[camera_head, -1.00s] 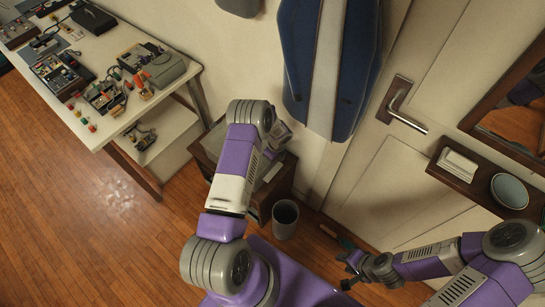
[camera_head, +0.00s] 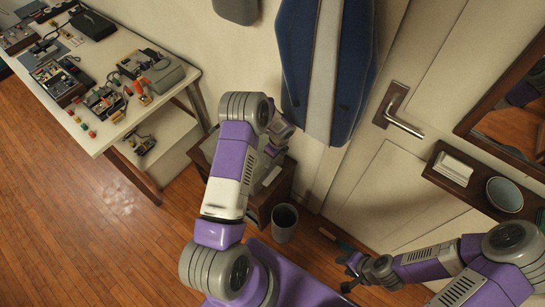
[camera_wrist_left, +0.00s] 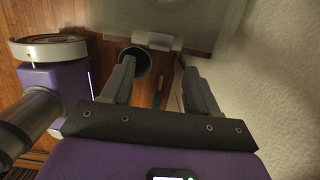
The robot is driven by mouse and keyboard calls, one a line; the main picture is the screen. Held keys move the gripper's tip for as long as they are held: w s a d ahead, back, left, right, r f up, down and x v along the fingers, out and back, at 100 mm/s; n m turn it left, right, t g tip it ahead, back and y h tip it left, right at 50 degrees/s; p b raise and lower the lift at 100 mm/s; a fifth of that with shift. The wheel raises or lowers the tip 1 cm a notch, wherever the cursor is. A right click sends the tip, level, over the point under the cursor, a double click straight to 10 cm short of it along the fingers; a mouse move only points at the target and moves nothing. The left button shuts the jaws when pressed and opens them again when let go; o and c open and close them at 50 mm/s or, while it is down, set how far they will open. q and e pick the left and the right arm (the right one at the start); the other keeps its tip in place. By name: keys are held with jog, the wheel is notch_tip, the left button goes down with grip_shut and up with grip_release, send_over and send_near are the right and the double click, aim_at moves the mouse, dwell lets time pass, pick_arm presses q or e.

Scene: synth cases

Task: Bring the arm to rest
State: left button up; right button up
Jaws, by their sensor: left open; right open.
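My left arm (camera_head: 230,170) rises from the lower middle of the head view and bends at its top by the wall. Its gripper is largely hidden behind the arm there. In the left wrist view my left gripper (camera_wrist_left: 158,70) shows two dark fingers spread apart with nothing between them. My right gripper (camera_head: 348,272) is open and empty at the lower right of the head view, in front of the door, with the floor below it.
A workbench (camera_head: 98,149) with electronics stands at the left. A small wooden cabinet (camera_head: 283,185) and a grey bin (camera_head: 284,222) are close to my left arm. A shelf (camera_head: 475,185) juts out at the right. Floor at left is clear.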

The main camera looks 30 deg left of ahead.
pick_arm(q)
jog(key=shift+r, duration=0.2)
jog(key=shift+d, duration=0.1)
jog(key=s+d+f+n+h, duration=0.2)
jog(key=s+d+n+h, duration=0.1)
jog(key=s+d+n, duration=0.4)
jog(key=s+d+f+n+h, duration=0.1)
jog(key=s+d+n+h, duration=0.2)
jog(key=d, duration=0.6)
jog(key=s+d+r+n, duration=0.2)
jog(key=s+d+n, duration=0.5)
jog(key=s+n, duration=0.4)
jog(key=shift+s+d+r+n, duration=0.2)
jog(key=shift+s+n, duration=0.2)
jog(key=shift+s, duration=0.45)
